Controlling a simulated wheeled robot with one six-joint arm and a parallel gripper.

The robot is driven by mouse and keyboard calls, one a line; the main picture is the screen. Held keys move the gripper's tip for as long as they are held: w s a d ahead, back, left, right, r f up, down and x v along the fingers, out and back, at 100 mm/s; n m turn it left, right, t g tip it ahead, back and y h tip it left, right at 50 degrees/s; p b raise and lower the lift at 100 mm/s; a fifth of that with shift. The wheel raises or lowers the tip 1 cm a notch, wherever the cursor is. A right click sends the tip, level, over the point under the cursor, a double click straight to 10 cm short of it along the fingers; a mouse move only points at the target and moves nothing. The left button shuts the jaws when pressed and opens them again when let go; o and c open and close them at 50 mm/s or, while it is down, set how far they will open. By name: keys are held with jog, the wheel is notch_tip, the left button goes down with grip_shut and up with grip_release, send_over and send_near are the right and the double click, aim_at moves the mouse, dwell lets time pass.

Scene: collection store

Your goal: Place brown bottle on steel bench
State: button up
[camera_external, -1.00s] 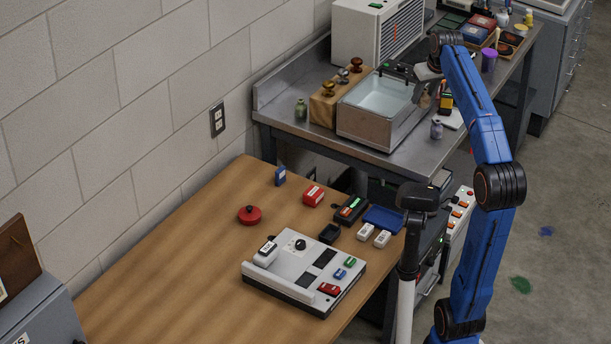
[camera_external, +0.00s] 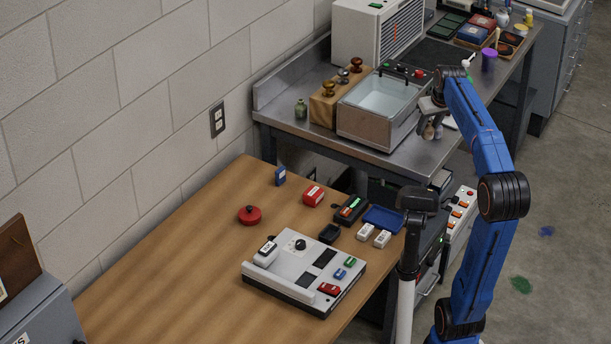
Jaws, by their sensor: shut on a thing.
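My gripper (camera_external: 431,118) points down over the front right part of the steel bench (camera_external: 400,158). It is shut on a small brownish bottle (camera_external: 428,132), mostly hidden by the fingers and low over the bench top. I cannot tell whether its base touches the bench. A pale greyish bottle (camera_external: 439,131) stands right beside it, partly covered by my gripper and arm.
The bench's front edge is close. A wooden table (camera_external: 180,260) with a grey device (camera_external: 305,275) is nearer.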

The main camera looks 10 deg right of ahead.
aim_at(427, 136)
jog(key=shift+f, duration=2)
jog(key=o, duration=1.1)
jog(key=shift+f, duration=0.1)
jog(key=v, duration=1.2)
